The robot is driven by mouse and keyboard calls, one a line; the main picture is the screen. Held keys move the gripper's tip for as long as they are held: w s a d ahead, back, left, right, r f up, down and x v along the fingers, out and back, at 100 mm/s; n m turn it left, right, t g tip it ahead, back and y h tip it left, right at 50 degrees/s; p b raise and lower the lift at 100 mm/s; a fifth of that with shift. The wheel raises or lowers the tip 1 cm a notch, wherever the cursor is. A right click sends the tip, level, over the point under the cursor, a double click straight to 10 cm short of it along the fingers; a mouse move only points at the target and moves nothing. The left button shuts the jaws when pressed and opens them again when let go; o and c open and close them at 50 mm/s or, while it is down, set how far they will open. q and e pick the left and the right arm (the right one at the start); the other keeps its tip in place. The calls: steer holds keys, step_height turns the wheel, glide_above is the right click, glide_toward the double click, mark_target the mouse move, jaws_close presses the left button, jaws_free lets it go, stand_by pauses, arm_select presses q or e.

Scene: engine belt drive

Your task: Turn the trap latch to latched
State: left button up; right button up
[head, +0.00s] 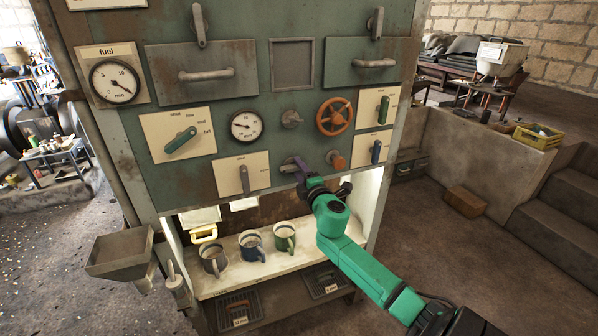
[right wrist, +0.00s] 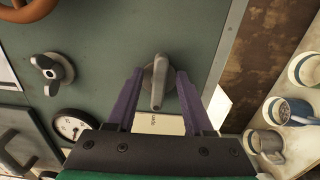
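The trap latch, as I take it, is a grey lever (right wrist: 158,85) on a round hub on the green panel. It points down in the right wrist view; in the head view its grey end (head: 288,168) shows pointing left. My right gripper (right wrist: 160,73) is open, its two purple fingers on either side of the lever, with a gap at each side. In the head view my right gripper (head: 303,166) is at the panel's lower edge and hides part of the lever. Any latch label cannot be read. My left gripper is not in view.
An orange knob (head: 336,159) is close to the right of my gripper. An orange handwheel (head: 336,117) and a grey knob (head: 291,118) are above. Another grey lever (head: 244,179) is to the left. Several mugs, one green (head: 285,237), stand on the shelf below.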

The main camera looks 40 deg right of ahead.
steer(key=shift+s+a+f, duration=0.1)
steer(key=shift+s+a, duration=0.1)
steer(key=shift+s, duration=0.2)
steer(key=b+v, duration=0.1)
steer(key=v, duration=1.2)
steer(key=shift+s+b, duration=0.3)
steer(key=shift+b, duration=0.1)
steer(key=shift+a, duration=0.1)
